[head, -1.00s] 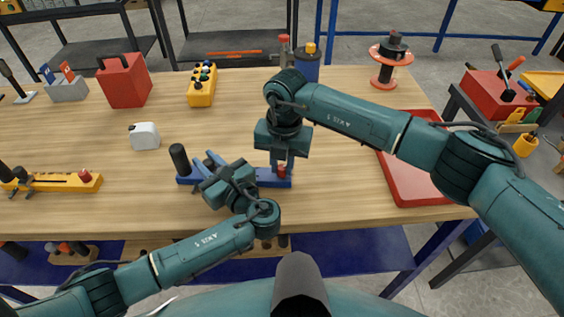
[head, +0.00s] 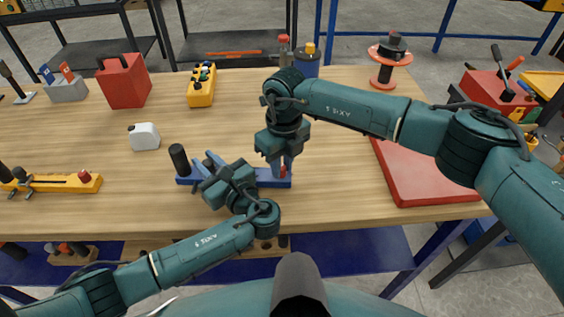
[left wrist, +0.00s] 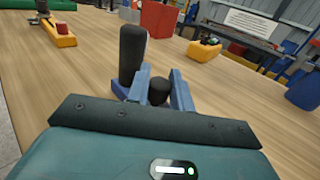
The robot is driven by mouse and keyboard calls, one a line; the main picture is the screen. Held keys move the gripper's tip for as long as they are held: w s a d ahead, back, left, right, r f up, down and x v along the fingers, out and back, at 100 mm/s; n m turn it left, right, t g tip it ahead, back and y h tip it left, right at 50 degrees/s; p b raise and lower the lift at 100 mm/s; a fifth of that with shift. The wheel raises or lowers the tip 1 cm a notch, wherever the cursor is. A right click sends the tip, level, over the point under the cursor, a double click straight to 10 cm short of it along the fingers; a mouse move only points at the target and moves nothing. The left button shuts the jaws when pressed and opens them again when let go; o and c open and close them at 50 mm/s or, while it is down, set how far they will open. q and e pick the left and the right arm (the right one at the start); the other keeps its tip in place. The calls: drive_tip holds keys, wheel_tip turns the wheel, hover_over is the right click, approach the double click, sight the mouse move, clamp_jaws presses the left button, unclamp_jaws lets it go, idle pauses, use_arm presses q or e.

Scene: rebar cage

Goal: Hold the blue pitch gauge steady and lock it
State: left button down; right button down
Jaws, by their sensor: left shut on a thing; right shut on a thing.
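The blue pitch gauge (head: 268,178) lies flat near the front edge of the wooden table. A black upright handle (head: 179,159) stands at its left end and a red knob (head: 283,171) at its right end. My left gripper (head: 208,162) is shut on the gauge right of the handle. The left wrist view shows its fingers (left wrist: 160,88) on either side of a short black post, with the black handle (left wrist: 132,55) beyond. My right gripper (head: 280,163) points down and is shut on the red knob, which its fingers partly hide.
A yellow gauge (head: 62,182) lies at the left. A white bottle (head: 144,136), red canister (head: 124,83) and yellow button box (head: 202,87) stand behind. A red tray (head: 430,185) lies under my right arm. Bare table surrounds the blue gauge.

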sight(283, 166)
drive_tip(key=shift+n, duration=1.3)
drive_tip(key=shift+w, duration=0.1)
drive_tip(key=c, duration=1.3)
unclamp_jaws()
drive_tip(key=shift+o, duration=0.2)
drive_tip(key=shift+r, duration=0.1)
wheel_tip(283, 166, up, 12)
drive_tip(key=shift+w+d, duration=0.1)
use_arm(q)
drive_tip(key=c, duration=1.2)
unclamp_jaws()
drive_tip(key=shift+o, duration=0.2)
drive_tip(key=shift+s+d, duration=0.1)
